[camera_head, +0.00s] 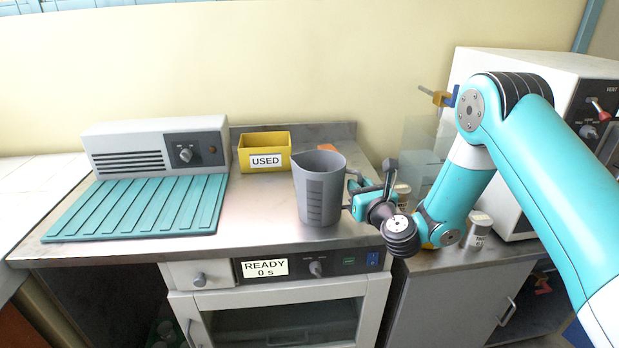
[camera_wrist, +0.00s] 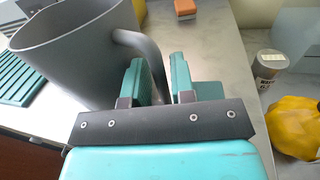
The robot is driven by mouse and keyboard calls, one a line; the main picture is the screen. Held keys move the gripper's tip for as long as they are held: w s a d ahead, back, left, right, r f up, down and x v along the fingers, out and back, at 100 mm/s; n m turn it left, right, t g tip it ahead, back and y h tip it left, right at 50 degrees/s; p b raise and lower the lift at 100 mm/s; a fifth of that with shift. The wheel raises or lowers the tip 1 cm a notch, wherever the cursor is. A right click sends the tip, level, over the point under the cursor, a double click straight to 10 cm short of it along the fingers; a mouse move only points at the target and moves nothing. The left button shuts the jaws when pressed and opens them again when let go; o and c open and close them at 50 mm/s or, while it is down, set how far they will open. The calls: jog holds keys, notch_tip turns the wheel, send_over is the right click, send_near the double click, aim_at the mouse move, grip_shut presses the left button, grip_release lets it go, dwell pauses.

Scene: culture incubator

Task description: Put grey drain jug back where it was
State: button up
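The grey drain jug (camera_head: 320,190) is upright at the right part of the steel counter, with a spout at its upper left. In the wrist view the jug (camera_wrist: 75,50) fills the upper left, and its handle (camera_wrist: 131,42) curves down toward the gap between my fingers. My gripper (camera_head: 357,195) is at the jug's right side, at handle height. In the wrist view the fingers of my gripper (camera_wrist: 161,80) stand apart, with the lower handle between them. Whether both fingers press on it is unclear. The jug looks empty from what shows of its inside.
A yellow USED bin (camera_head: 265,140) stands behind the jug. A teal ribbed mat (camera_head: 140,207) lies at left before a grey-white unit (camera_head: 155,147). Right are a lidded jar (camera_head: 479,232), a clear panel (camera_head: 420,150) and a white incubator (camera_head: 540,75). Counter between mat and jug is clear.

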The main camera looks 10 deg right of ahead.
jog(key=shift+w, duration=0.15)
grip_shut()
